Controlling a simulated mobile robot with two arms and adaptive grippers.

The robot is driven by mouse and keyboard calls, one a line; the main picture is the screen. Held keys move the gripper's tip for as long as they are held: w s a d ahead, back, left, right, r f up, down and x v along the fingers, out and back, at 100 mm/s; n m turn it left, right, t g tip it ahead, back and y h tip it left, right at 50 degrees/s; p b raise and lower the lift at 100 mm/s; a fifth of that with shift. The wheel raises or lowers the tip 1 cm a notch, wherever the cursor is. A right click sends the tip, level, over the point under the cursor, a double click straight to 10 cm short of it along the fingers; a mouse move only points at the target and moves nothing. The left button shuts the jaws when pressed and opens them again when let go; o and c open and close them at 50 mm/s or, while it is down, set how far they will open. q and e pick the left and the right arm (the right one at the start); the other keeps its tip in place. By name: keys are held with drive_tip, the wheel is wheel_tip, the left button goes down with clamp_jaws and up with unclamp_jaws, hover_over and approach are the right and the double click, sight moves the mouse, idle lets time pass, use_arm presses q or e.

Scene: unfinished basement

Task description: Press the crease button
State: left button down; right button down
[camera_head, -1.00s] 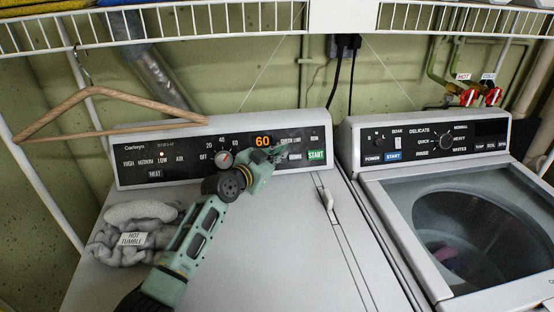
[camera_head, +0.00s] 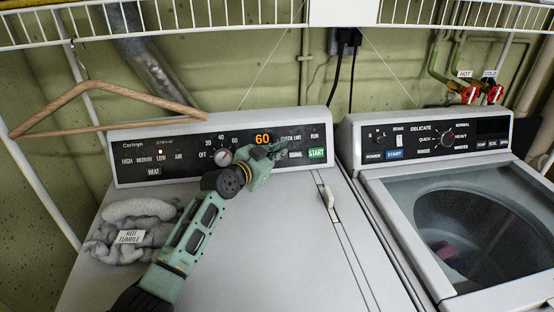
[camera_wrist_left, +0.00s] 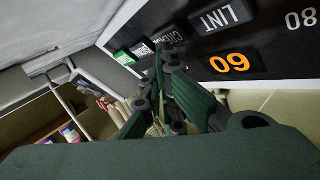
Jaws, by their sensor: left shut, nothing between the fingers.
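The dryer's control panel (camera_head: 190,160) spans the back of the left machine. My left gripper (camera_head: 282,147) is shut and empty, its tips in front of the panel, just right of the lit orange 60 and left of the signal button (camera_head: 295,154). The gripper covers the crease button in the head view. In the left wrist view the crease button's label (camera_wrist_left: 173,37) shows partly, close beside the dark fingers (camera_wrist_left: 162,62). I cannot tell whether the tips touch it. My right gripper is not in view.
The green start button (camera_head: 316,154) is right of the signal button. A timer knob (camera_head: 225,157) is left of my gripper. A grey cloth bundle (camera_head: 130,229) lies on the dryer's left. A washer (camera_head: 425,170) stands at right, and a wooden hanger (camera_head: 110,100) hangs at left.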

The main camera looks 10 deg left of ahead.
use_arm(q)
drive_tip(key=shift+w+a+f+b, duration=0.2)
drive_tip(key=shift+w+b, duration=0.15)
drive_tip(key=shift+b, duration=0.5)
idle(0.8)
idle(0.4)
drive_tip(key=shift+s+d+r+p, duration=0.2)
drive_tip(key=shift+s+r+p, duration=0.15)
drive_tip(key=shift+p, duration=0.4)
drive_tip(key=shift+s+d+r+p, duration=0.1)
drive_tip(key=shift+s+p, duration=0.2)
drive_tip(key=shift+p, duration=0.05)
drive_tip(key=shift+s, duration=0.1)
